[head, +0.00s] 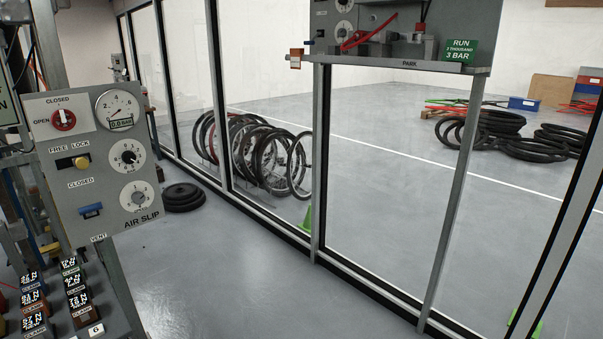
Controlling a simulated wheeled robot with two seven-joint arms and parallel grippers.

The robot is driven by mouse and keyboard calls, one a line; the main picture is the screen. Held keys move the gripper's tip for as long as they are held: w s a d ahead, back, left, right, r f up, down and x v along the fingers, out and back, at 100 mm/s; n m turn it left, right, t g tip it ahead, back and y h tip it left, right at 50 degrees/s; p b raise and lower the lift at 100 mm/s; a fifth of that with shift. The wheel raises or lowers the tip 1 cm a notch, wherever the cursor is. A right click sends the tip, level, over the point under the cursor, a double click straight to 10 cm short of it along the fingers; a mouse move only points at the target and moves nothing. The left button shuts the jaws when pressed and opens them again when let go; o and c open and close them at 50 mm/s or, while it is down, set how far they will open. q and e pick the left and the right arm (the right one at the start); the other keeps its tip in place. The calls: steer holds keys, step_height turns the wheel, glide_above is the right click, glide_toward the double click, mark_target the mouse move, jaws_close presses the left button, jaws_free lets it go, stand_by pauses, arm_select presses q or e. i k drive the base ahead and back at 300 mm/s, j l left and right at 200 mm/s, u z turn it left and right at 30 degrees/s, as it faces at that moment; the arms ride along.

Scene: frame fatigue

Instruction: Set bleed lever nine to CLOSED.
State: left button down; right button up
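A grey panel (75,235) marked AIR SLIP stands at the left. Near its lower left is a blue lever (91,210), with CLOSED printed above it and VENT below; its exact setting is hard to tell. A red round knob (63,120) sits at the top left, between the words CLOSED and OPEN. A yellow knob (81,162) sits under FREE LOCK. A round gauge (118,111) reads about 0.0 bar. I cannot read a number nine on any lever, so I cannot tell which one is bleed lever nine. Neither gripper is in view.
A second grey panel (400,48) with a red lever hangs at the top right, by a green RUN sign (459,50). Glass partitions cross the room. The middle floor (230,270) is clear.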

mark_target(311, 43)
steer(key=i, duration=1.25)
steer(key=i+j+z, duration=0.1)
steer(key=i, duration=1.15)
steer(key=i+j+z, duration=0.1)
steer(key=i+z, duration=0.15)
steer(key=i, duration=0.2)
steer(key=i+j+z, duration=0.2)
steer(key=i, duration=0.25)
steer(key=i+j+z, duration=0.25)
steer(key=i, duration=0.2)
